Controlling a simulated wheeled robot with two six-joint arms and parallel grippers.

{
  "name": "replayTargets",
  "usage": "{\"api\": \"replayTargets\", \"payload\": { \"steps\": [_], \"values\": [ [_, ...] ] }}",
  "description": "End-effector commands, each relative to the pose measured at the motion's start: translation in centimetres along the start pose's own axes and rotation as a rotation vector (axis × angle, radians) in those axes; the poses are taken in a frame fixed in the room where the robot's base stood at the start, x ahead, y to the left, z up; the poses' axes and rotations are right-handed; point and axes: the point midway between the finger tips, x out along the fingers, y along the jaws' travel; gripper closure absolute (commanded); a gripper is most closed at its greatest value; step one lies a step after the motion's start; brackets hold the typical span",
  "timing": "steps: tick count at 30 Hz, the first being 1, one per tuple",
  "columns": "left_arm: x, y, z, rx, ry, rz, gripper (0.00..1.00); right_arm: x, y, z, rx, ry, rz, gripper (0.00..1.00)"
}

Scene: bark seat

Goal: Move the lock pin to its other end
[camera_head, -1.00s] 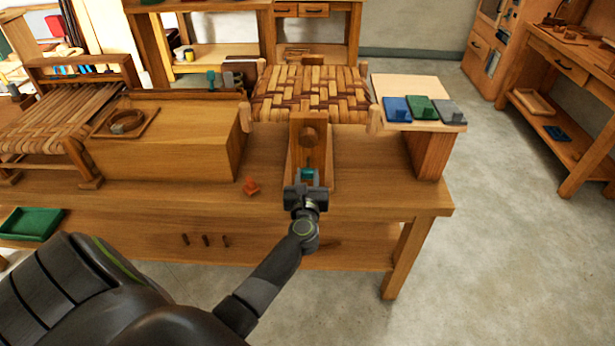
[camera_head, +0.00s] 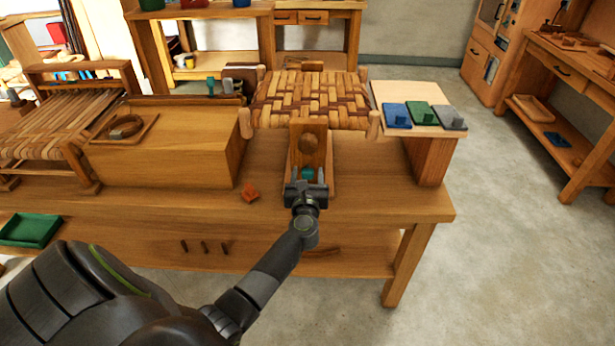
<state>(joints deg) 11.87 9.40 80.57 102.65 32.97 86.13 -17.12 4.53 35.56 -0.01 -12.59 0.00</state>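The lock pin seems to be the small teal piece (camera_head: 307,173), low on the wooden upright fixture (camera_head: 308,145) in front of the woven seat (camera_head: 312,98). My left gripper (camera_head: 308,176) is at the fixture, pointing away from me, with one finger on each side of the teal piece. Gaps show between fingers and piece, so the gripper looks open around it. The gripper body hides the lower part of the fixture. My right gripper is out of view.
A wooden box (camera_head: 165,160) stands further left. Bare bench lies right of the fixture.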

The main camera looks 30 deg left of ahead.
Motion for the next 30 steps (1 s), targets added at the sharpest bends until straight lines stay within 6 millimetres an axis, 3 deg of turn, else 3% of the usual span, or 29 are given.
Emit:
{"api": "replayTargets", "payload": {
  "steps": [11, 30],
  "values": [
    [-1.2, -0.1, -0.2, -0.003, 0.004, -0.001, 0.47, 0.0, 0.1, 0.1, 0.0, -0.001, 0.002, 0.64],
    [-14.7, 0.1, -0.3, -0.004, 0.005, 0.003, 0.47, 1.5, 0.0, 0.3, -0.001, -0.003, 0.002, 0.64]
  ]
}}
